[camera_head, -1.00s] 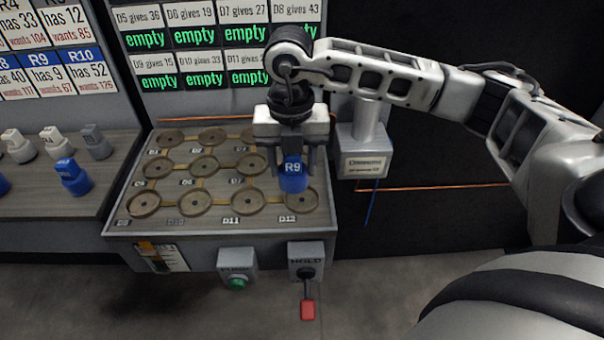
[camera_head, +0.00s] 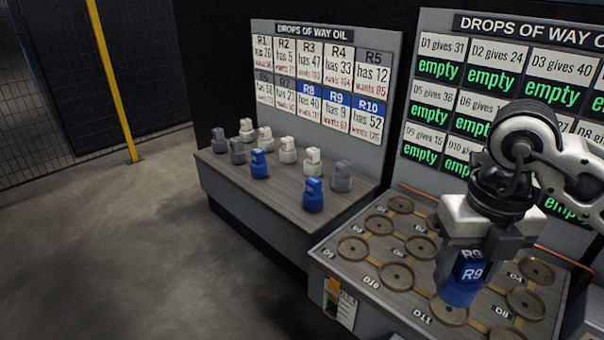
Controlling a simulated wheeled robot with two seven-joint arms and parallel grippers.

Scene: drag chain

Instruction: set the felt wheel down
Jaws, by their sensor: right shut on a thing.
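My right gripper (camera_head: 468,262) is shut on a blue piece marked R9 (camera_head: 461,287). It holds the piece upright over the front part of the dish board (camera_head: 322,262), near the D11 dish (camera_head: 449,311). The gap between the piece and the dishes is hard to judge. The dishes that show, such as D10 (camera_head: 396,276) and D9 (camera_head: 353,248), are round, brown and empty. The piece and gripper hide some dishes behind them. I cannot pick out a felt wheel by its look. My left gripper is not in view.
A side table (camera_head: 225,172) at the left carries several white and grey pieces and two blue ones (camera_head: 313,195) (camera_head: 259,163). An oil chart (camera_head: 325,85) stands behind it. A second board (camera_head: 490,55) reads "empty" in several cells. Open floor (camera_head: 130,240) lies at the left.

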